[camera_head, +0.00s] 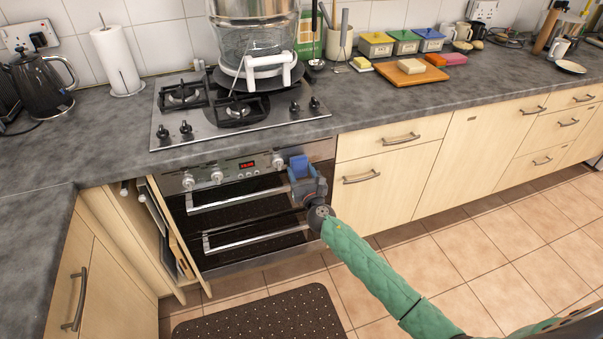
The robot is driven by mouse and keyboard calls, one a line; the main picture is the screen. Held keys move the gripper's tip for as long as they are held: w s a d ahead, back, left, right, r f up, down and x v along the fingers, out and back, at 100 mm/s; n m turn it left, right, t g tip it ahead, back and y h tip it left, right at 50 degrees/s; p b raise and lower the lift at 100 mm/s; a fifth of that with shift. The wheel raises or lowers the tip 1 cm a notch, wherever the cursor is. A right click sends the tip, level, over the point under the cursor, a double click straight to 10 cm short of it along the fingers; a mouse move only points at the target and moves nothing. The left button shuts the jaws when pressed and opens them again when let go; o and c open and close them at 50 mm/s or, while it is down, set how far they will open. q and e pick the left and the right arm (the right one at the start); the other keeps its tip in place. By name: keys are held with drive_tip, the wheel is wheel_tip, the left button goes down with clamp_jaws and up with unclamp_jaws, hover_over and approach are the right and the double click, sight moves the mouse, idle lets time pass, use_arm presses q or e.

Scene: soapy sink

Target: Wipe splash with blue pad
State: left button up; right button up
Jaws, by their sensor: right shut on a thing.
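My right gripper (306,182) is shut on a blue pad (299,166). It holds the pad in front of the right side of the oven's control panel, below the worktop edge. Whether the pad touches the oven front I cannot tell. The green-sleeved arm reaches in from the lower right. No splash can be made out clearly on the oven or the worktop. My left gripper is not in view.
The oven (245,207) has two bar handles and knobs. A gas hob (225,112) carries a large glass steamer (254,62). A narrow pull-out cabinet (152,235) stands open left of the oven. A dark mat (262,315) lies on the tiled floor. The grey worktop (440,98) is clear along its front.

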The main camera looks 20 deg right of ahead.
sight(323, 156)
drive_tip(key=shift+w, duration=0.45)
drive_tip(key=shift+w+d+b, duration=0.1)
drive_tip(key=shift+d+b, duration=0.35)
drive_tip(key=shift+d, duration=2.8)
drive_tip(key=shift+d+b, duration=0.3)
drive_tip(key=shift+d, duration=1.15)
drive_tip(key=shift+w, duration=0.1)
drive_tip(key=shift+r, duration=0.1)
